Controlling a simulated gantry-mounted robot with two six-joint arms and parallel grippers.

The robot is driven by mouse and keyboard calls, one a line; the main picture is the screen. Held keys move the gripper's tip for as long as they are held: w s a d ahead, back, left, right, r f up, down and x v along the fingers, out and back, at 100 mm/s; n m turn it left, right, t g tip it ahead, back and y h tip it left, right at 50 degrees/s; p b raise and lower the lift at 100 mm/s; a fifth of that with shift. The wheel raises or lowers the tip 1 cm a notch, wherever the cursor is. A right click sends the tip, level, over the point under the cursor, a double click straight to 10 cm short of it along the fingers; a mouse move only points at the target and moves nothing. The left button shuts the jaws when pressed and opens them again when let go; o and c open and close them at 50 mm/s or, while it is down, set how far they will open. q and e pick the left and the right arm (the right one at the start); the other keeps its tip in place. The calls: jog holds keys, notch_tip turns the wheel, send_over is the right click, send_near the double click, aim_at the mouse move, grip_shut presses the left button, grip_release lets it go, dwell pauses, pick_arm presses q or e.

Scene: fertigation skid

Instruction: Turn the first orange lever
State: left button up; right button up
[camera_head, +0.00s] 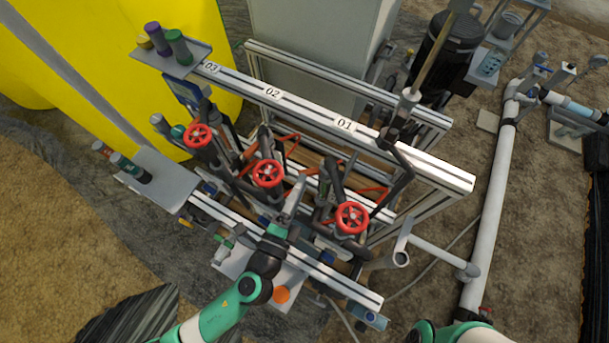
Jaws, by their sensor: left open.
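My left gripper (296,190) reaches up from the bottom of the view over the front rail, between the middle red handwheel (267,173) and the right red handwheel (351,217). It is open, and nothing shows between its fingers. Thin orange parts show among the dark pipes: one right of centre (372,190) below the 01 label (345,124), and one further left (287,138) below the 02 label (272,92). I cannot tell which of them is the first orange lever. My right gripper is out of view; only a bit of that arm shows at the bottom.
A left red handwheel (198,135) stands below the 03 label. Grey shelves (165,188) with small bottles stick out at left. A yellow tank (60,60) stands behind. A white pipe (490,215) runs at right. An orange disc (281,294) lies beside my left arm.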

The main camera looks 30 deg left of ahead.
aim_at(319, 172)
pick_arm(q)
jog(key=w, duration=0.3)
jog(key=shift+w+a, duration=0.1)
jog(key=shift+a, duration=0.05)
jog(key=shift+c, duration=0.2)
grip_shut()
dwell(1.1)
